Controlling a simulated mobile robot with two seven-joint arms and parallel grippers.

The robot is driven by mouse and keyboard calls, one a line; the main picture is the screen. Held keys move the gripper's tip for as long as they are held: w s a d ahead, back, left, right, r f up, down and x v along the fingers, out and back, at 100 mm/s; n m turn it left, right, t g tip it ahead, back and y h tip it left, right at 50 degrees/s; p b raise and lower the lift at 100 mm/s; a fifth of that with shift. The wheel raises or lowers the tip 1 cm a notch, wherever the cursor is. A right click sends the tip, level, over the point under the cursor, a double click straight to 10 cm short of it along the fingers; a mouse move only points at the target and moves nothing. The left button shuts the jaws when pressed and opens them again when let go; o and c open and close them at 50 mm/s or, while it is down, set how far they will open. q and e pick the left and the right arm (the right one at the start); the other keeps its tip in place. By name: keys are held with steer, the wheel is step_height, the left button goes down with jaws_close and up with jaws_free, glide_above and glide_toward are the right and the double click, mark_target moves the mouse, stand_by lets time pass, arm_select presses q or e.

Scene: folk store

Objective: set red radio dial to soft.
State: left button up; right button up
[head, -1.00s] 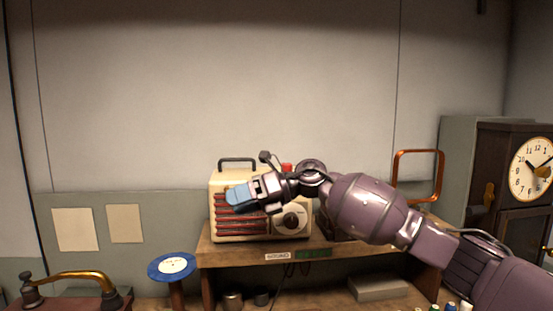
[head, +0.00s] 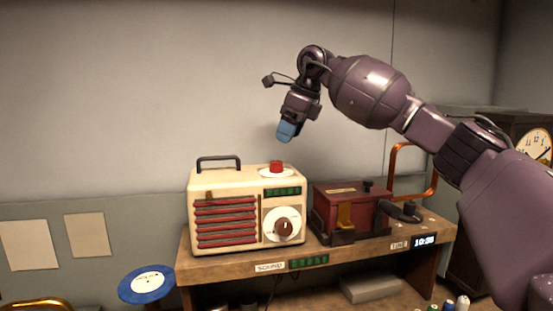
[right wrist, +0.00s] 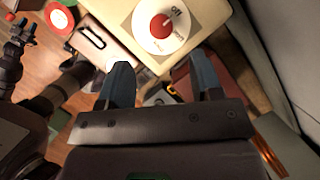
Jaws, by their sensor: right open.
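The cream radio (head: 247,207) stands on the wooden bench. A red knob (head: 276,167) on a white disc sits on its top right. In the right wrist view the red knob (right wrist: 162,26) shows from above; "Off" is readable on its disc, and other lettering is too small to read surely. My right gripper (head: 285,133) hangs above the knob, apart from it, blue fingertips down. In the right wrist view it (right wrist: 163,78) is open and empty. A dark arm with bluish tips (right wrist: 27,28), apparently my left gripper, shows small at that view's left edge.
A red box (head: 340,205) with a dark device stands right of the radio. The radio's carry handle (head: 219,162) sticks up at its top left. The wall is behind.

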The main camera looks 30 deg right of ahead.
mark_target(276, 162)
steer(key=p+x, duration=0.1)
steer(key=x, duration=0.7)
steer(key=shift+w+f, duration=0.1)
steer(key=shift+w, duration=0.05)
steer(key=c, duration=0.9)
